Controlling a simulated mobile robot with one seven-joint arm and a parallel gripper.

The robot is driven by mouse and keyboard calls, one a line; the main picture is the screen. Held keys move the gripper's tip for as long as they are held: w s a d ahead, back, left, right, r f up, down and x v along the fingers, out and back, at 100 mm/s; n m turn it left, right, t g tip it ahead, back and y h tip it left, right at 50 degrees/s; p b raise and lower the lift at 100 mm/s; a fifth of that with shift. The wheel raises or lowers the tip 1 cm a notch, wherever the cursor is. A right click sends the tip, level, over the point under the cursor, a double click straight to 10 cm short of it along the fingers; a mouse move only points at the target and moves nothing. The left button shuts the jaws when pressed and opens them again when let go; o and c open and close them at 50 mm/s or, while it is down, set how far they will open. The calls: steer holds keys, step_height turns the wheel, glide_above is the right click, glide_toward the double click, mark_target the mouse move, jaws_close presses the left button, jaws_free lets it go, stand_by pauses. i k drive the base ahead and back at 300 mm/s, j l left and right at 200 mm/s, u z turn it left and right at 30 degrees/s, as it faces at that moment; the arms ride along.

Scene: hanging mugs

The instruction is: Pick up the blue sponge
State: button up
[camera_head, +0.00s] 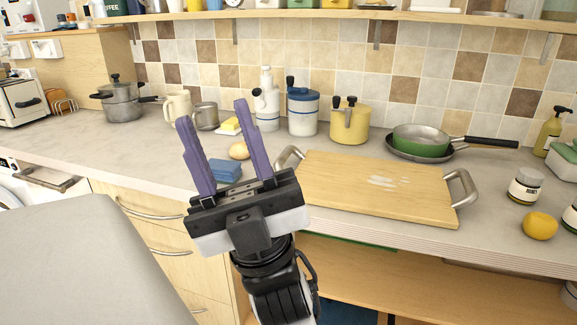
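The blue sponge (226,171) lies on the grey countertop, just behind the front edge and left of the cutting board. It shows between the two purple fingers of my gripper (218,122), which partly frame it in the picture. My gripper is open, with the fingers spread wide and nothing between them touching. It appears to be in front of and above the sponge; the exact distance cannot be told. The sponge's near side is partly hidden by my gripper.
A wooden cutting board (375,184) with metal handles lies to the right. Open counter lies to the left.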

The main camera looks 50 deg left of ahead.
mark_target(225, 171)
steer(key=u, duration=1.75)
